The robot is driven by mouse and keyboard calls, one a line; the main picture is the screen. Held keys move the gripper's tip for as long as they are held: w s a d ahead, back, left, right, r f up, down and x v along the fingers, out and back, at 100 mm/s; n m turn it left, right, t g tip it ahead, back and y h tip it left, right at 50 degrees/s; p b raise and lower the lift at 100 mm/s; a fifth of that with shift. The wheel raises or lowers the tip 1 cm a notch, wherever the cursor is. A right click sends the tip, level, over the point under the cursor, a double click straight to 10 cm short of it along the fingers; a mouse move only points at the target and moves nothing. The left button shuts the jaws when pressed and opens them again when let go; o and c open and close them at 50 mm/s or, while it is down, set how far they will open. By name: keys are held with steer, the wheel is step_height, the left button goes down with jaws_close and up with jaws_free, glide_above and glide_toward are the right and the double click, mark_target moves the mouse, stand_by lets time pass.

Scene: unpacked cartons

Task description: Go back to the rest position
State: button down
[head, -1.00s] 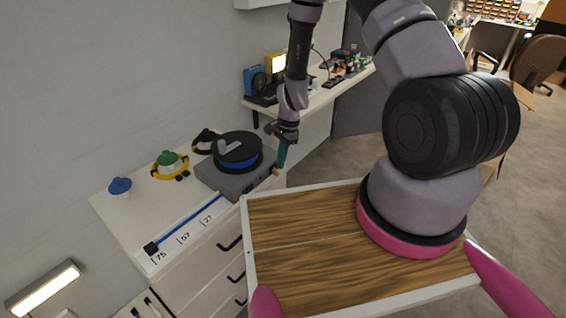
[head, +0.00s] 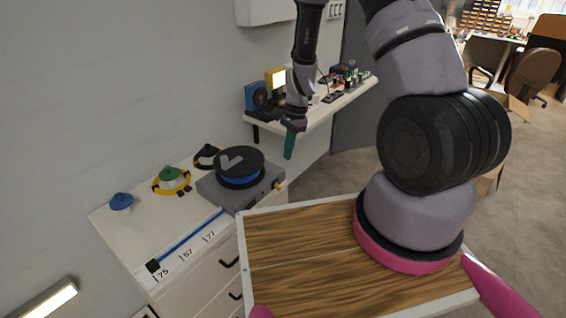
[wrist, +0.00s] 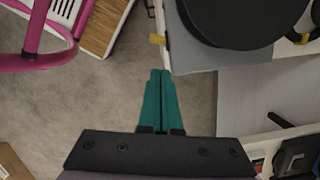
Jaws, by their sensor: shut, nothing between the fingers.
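My gripper (head: 289,146) has teal fingers and hangs pointing down in the head view, above and to the right of the grey box with the black reel. In the wrist view the two teal fingers (wrist: 160,100) lie side by side, shut with nothing between them. The carpet floor shows beyond their tips. My arm comes down from the top of the head view.
A white cabinet (head: 125,226) carries a grey box (head: 247,197) with a black and blue reel (head: 238,166), a green-topped item (head: 171,177), a blue knob (head: 121,201) and a blue rod (head: 190,237). Behind is a cluttered shelf (head: 324,112).

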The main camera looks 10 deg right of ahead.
steer(key=shift+r, duration=0.3)
step_height(320, 180, up, 27)
steer(key=s+d+n+t, duration=0.2)
steer(key=n+t, duration=0.2)
steer(key=s+d+r+n+t, duration=0.2)
steer(key=s+r, duration=0.6)
steer(key=s+d+r+n+t, duration=0.2)
steer(key=s+r, duration=0.5)
steer(key=s, duration=0.2)
steer(key=shift+d+r+n, duration=0.2)
steer(key=shift+r+n, duration=0.1)
steer(key=shift+r, duration=0.1)
steer(key=shift+w, duration=0.1)
